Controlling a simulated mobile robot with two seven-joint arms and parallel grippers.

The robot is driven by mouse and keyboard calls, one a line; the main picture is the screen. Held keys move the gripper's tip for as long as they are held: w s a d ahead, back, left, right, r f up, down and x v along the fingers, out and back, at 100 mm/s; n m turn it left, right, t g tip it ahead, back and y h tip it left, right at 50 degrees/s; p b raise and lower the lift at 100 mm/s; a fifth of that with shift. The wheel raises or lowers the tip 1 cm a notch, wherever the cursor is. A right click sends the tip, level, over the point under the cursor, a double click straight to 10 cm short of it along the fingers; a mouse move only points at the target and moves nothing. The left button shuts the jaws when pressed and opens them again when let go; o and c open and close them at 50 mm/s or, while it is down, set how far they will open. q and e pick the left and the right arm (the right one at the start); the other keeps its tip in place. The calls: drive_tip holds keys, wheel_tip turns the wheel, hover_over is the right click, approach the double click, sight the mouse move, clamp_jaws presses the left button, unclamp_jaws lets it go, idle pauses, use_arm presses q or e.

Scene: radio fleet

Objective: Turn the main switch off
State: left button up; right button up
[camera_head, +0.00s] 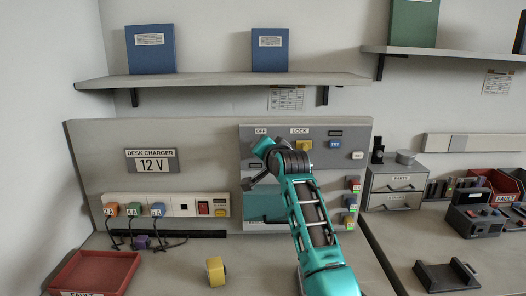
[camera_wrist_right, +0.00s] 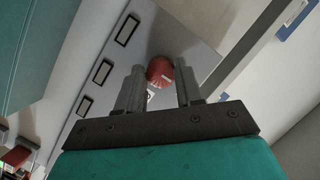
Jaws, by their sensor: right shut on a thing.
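A grey panel (camera_head: 345,145) on the back board carries an OFF label (camera_head: 261,132) and a LOCK label (camera_head: 299,131). My right arm covers the panel's middle, so the switch is hidden in the head view. In the right wrist view a red rotary knob (camera_wrist_right: 160,70) with a small white mark sits on the panel face. My right gripper (camera_wrist_right: 158,85) is shut on this knob, with one finger on each side of it. In the head view the right gripper (camera_head: 249,184) is turned toward the panel, partly hidden by its own wrist. My left gripper is not in view.
The DESK CHARGER 12 V board (camera_head: 90,155) stands left, with a socket strip (camera_head: 185,205) holding several coloured plugs. A yellow block (camera_head: 215,271) and a red tray (camera_head: 97,272) are on the desk. A yellow tag (camera_head: 305,146) is under the LOCK label. Drawers (camera_head: 392,187) stand right.

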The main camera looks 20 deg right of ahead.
drive_tip(key=shift+r, duration=0.2)
drive_tip(key=o, duration=1)
drive_tip(key=shift+f, duration=0.15)
drive_tip(key=v, duration=1.3)
drive_tip(key=shift+f, duration=0.1)
